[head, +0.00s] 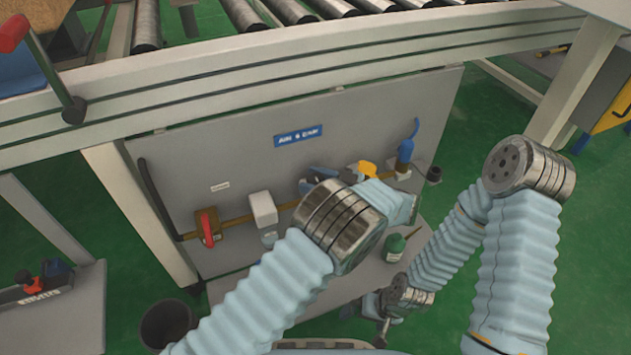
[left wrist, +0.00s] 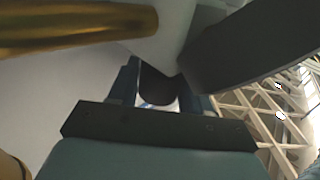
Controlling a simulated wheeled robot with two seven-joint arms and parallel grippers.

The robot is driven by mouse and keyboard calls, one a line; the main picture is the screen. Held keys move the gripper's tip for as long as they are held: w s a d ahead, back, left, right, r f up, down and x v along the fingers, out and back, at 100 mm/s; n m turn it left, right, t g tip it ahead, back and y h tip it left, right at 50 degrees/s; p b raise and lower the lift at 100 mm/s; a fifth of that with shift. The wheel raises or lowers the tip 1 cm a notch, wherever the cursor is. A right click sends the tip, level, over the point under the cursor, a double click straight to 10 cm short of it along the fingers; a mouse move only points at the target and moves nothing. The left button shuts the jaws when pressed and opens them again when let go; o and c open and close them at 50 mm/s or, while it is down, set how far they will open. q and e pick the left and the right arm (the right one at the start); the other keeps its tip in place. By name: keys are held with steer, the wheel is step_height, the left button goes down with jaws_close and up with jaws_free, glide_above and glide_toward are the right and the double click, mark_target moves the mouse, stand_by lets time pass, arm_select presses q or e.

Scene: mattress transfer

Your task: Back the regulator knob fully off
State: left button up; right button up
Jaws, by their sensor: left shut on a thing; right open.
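My left gripper (head: 316,178) is at the grey panel, partly hidden behind my own left wrist in the head view. In the left wrist view my left gripper (left wrist: 158,82) has its blue fingers on either side of a dark rounded knob (left wrist: 158,90), shut on it. A pale body (left wrist: 165,42), apparently the regulator, is just beyond the knob, next to a brass pipe (left wrist: 75,25). The knob cannot be made out in the head view. My right gripper (head: 384,328) hangs low near the bottom of the head view, away from the panel, open; its fingers are small there.
The grey panel (head: 190,180) carries a red-handled valve (head: 208,227), a white unit (head: 263,210), a blue fitting (head: 405,152) and a blue sign (head: 298,135). A green bottle (head: 395,247) stands on the shelf below. A roller conveyor (head: 330,55) runs above. A dark bin (head: 167,322) stands lower left.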

arm_select(q)
steer(key=o, duration=0.9)
steer(key=shift+r, duration=0.1)
